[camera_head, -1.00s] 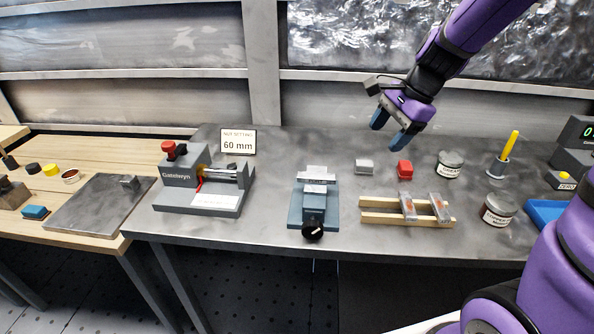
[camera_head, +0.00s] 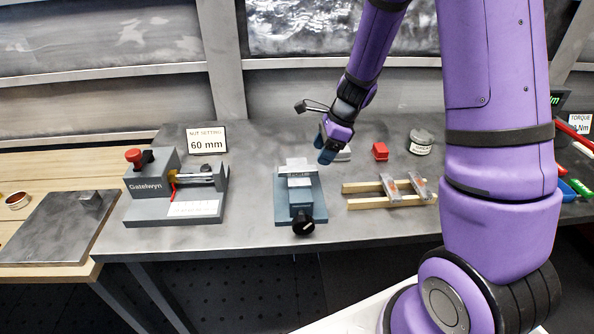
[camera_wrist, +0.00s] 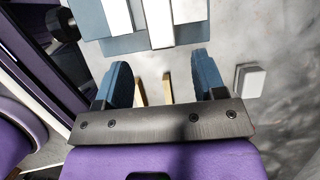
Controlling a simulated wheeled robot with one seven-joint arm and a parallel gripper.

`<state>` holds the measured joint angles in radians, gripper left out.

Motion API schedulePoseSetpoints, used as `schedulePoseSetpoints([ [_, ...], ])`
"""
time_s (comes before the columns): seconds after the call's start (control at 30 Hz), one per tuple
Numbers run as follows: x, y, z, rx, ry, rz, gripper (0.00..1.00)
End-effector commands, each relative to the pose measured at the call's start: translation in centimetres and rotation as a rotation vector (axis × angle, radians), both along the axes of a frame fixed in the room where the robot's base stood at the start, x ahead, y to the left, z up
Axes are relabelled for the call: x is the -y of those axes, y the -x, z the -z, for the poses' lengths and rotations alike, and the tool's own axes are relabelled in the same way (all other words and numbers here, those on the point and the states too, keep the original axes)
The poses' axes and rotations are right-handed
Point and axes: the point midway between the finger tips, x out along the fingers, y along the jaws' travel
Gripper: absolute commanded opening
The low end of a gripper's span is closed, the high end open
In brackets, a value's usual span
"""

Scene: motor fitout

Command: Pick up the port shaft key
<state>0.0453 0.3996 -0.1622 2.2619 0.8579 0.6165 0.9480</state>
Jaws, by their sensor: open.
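I cannot pick out the port shaft key for certain. A blue vise (camera_head: 284,208) with pale metal jaws and a small label stands mid-bench; its blue body and pale bars (camera_wrist: 160,22) show at the top of the wrist view. Two small clear packets (camera_head: 389,187) with reddish marks lie across two wooden rails (camera_head: 362,204) to the vise's right. My gripper (camera_head: 326,150) is open with blue fingertips, above the bench just right of and behind the vise. In the wrist view nothing is held between the fingers (camera_wrist: 160,62).
A grey block (camera_head: 343,155) is partly hidden by my gripper and shows at right in the wrist view (camera_wrist: 249,80). A red block (camera_head: 380,151) and a jar (camera_head: 421,143) stand farther right. The Gatelwyn fixture (camera_head: 150,190) and a "60 mm" sign (camera_head: 206,139) stand left. My arm covers the right side.

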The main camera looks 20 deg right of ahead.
Motion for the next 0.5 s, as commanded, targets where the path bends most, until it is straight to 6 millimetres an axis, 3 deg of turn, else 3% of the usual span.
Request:
schedulePoseSetpoints([
  [0.5, -1.1, -0.6, 5.1, -0.001, 0.0, 0.0, 0.64],
])
